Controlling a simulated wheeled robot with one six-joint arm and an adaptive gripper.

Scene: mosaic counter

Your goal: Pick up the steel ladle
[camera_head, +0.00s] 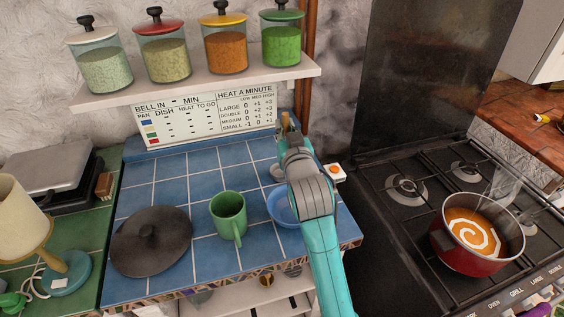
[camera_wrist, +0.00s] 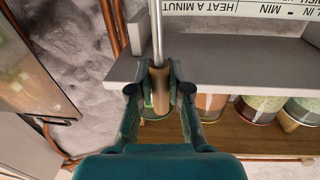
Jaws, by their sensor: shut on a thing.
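My gripper (camera_wrist: 158,92) is shut on the steel ladle (camera_wrist: 156,30) in the wrist view. Its fingers close around the brown wooden handle, and the thin steel shaft runs off the top edge of that view. In the head view my gripper (camera_head: 288,137) is over the back right of the blue tiled counter. The brown handle tip (camera_head: 285,119) sticks up beyond it. My arm hides most of the ladle there, and I cannot tell whether the bowl touches the counter.
A blue bowl (camera_head: 282,207) stands just below my arm, partly hidden. A green mug (camera_head: 228,212) and a dark lid (camera_head: 151,241) are to the left. A shelf (camera_head: 200,87) with several jars hangs behind. A red pot (camera_head: 468,256) stands on the stove at right.

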